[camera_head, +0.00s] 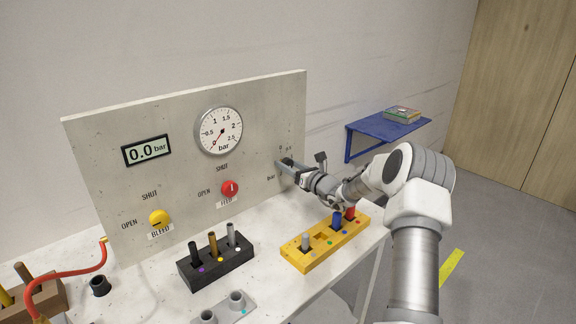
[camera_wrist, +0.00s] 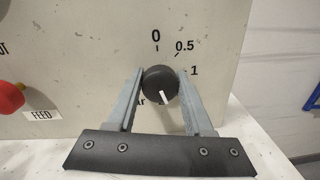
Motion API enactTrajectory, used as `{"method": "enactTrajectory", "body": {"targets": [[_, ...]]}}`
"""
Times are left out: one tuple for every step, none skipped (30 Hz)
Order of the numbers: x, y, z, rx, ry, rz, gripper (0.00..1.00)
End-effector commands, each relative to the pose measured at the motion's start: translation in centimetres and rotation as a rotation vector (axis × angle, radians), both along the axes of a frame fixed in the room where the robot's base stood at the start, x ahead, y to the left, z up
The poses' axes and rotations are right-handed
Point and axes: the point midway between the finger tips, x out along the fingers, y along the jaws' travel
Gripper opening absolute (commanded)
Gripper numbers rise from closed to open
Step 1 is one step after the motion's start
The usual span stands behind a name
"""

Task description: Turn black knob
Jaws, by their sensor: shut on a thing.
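The black knob (camera_wrist: 158,80) is on the pale panel (camera_wrist: 100,40), with a scale reading 0 above it, 0.5 at upper right and 1 at right. Its white pointer mark faces down and slightly right in the wrist view. My gripper (camera_wrist: 159,85) is shut on the knob, one finger on its left side and one on its right. In the head view my gripper (camera_head: 284,164) reaches the panel's right part and mostly hides the knob. Lettering below the knob is partly covered by the left finger.
A black block (camera_head: 216,267) and a yellow block (camera_head: 297,261) with pegs stand on the table below my arm.

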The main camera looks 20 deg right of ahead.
Motion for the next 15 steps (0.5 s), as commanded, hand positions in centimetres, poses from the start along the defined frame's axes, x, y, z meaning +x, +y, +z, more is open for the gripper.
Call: {"method": "enactTrajectory", "body": {"targets": [[-0.01, -0.07, -0.03, -0.004, -0.001, -0.001, 0.0], [-0.01, -0.07, -0.06, -0.008, -0.003, -0.001, 0.0], [-0.01, -0.07, -0.09, -0.013, -0.006, -0.001, 0.0], [0.0, -0.08, -0.11, -0.019, -0.008, -0.001, 0.0], [0.0, -0.07, -0.14, -0.027, -0.012, -0.001, 0.0], [0.01, -0.07, -0.18, -0.04, -0.017, -0.001, 0.0], [0.0, -0.07, -0.23, -0.051, -0.022, -0.001, 0.0], [0.0, -0.07, -0.28, -0.063, -0.026, -0.001, 0.0], [0.0, -0.07, -0.36, -0.082, -0.034, -0.002, 0.0], [0.0, -0.06, -0.39, -0.099, -0.041, -0.002, 0.0], [0.0, -0.06, -0.4, -0.116, -0.049, -0.002, 0.0], [0.0, -0.06, -0.45, -0.143, -0.06, -0.001, 0.0], [0.0, -0.06, -0.51, -0.164, -0.069, -0.001, 0.0], [0.0, -0.06, -0.55, -0.187, -0.078, -0.001, 0.0], [-0.01, -0.06, -0.57, -0.22, -0.092, -0.002, 0.0]]}}
